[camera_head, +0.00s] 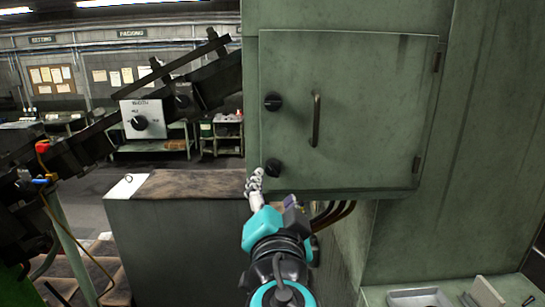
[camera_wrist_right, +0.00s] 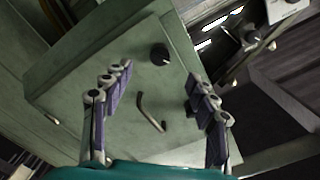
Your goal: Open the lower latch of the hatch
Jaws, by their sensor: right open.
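The hatch (camera_head: 375,120) is a closed square green door on the machine housing. Its lower latch (camera_head: 273,168) is a black knob at the lower left corner. The upper latch (camera_head: 272,101) is a similar black knob above it. My right gripper (camera_head: 255,180) is just below and left of the lower latch. In the right wrist view, my right gripper (camera_wrist_right: 160,76) is open with its fingers wide apart. My left gripper is out of view.
A bent metal handle (camera_head: 316,118) sticks out from the hatch, right of the latches; it shows between the fingers in the wrist view (camera_wrist_right: 150,112). A grey cabinet (camera_head: 175,245) stands below left. A dark inclined conveyor (camera_head: 150,100) with a white switch box (camera_head: 143,118) is at left.

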